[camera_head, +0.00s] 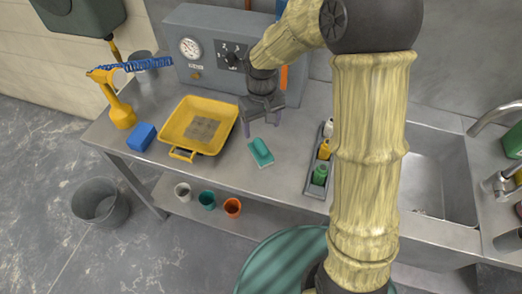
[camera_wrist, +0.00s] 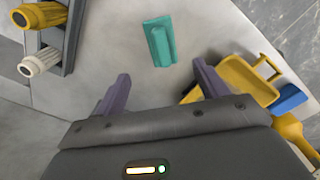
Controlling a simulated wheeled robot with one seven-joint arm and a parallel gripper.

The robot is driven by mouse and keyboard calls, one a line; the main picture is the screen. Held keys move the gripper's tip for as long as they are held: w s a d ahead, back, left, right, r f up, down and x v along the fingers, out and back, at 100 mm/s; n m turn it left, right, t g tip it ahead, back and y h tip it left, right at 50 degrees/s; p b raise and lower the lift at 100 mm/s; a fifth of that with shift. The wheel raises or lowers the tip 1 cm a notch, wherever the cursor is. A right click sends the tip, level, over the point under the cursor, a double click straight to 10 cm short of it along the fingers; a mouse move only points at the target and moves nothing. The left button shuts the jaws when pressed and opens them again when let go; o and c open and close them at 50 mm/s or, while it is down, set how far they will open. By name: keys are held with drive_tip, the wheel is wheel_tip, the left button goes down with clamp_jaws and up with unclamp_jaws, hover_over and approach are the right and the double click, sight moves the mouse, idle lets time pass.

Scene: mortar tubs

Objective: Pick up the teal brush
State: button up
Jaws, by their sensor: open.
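The teal brush (camera_head: 261,152) lies on the metal bench, right of the yellow tray and near the front edge. In the wrist view the teal brush (camera_wrist: 159,42) lies ahead of my fingertips, roughly between their lines and apart from both. My gripper (camera_head: 260,126) hangs above the bench behind the brush, near the tray's right rim. Its two purple fingers are spread with nothing between them, as the wrist view of my gripper (camera_wrist: 160,80) shows.
A yellow tray (camera_head: 163,134) and a blue block (camera_head: 141,137) stand left of the brush. A grey rack (camera_head: 310,180) with bottles stands to its right, before the sink (camera_head: 437,165). A gauge box (camera_head: 200,60) stands behind. Bare bench surrounds the brush.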

sight(261, 144)
wheel_tip(261, 144, down, 7)
drive_tip(key=shift+s, duration=0.2)
drive_tip(key=shift+a+f+p, duration=0.1)
drive_tip(key=shift+f+p, duration=0.2)
drive_tip(key=shift+f, duration=0.15)
wheel_tip(261, 144, down, 4)
drive_tip(key=shift+a+f+p, duration=0.1)
drive_tip(key=shift+f+p, duration=0.05)
drive_tip(key=shift+p, duration=0.15)
drive_tip(key=c, duration=1.2)
